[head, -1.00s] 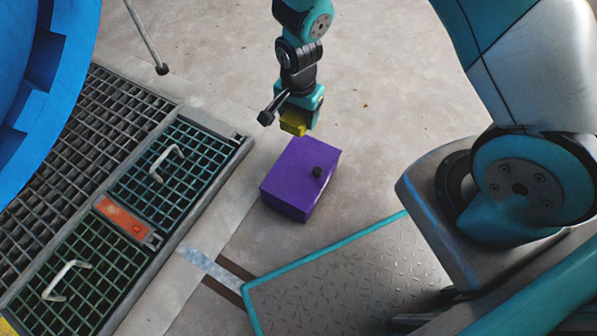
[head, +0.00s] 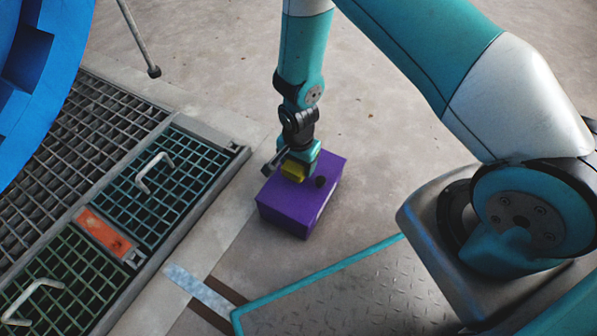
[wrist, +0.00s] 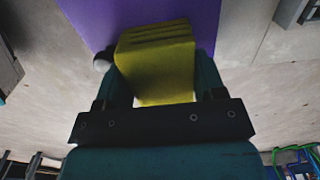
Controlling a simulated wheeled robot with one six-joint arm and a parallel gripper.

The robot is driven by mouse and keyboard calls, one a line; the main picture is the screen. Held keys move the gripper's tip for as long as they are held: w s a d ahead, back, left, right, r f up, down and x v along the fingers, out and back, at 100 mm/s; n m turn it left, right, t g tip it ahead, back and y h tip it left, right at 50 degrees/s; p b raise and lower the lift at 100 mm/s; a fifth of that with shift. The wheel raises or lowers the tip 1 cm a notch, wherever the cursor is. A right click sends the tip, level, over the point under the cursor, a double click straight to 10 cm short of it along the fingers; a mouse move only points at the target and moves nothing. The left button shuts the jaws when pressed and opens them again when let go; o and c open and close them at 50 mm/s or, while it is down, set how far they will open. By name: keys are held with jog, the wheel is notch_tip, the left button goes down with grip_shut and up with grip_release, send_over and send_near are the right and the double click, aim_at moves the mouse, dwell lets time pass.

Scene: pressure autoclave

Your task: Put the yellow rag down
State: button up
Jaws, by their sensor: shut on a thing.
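The yellow rag (head: 293,171) is a small folded block between the fingers of my gripper (head: 297,166), which is shut on it. I cannot tell whether the rag touches the box. The rag's sides are partly hidden by the fingers.
Floor gratings with white handles (head: 153,172) lie to the left, with an orange plate (head: 104,233) between them. A large blue round structure (head: 35,80) is at the upper left, with a thin rod (head: 138,38) near it. Bare concrete floor (head: 400,170) surrounds the box.

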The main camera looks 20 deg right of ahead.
aim_at(299, 170)
jog(key=shift+f+b, duration=0.55)
jog(key=shift+f, duration=0.95)
jog(key=shift+f, duration=0.1)
jog(key=o, duration=0.6)
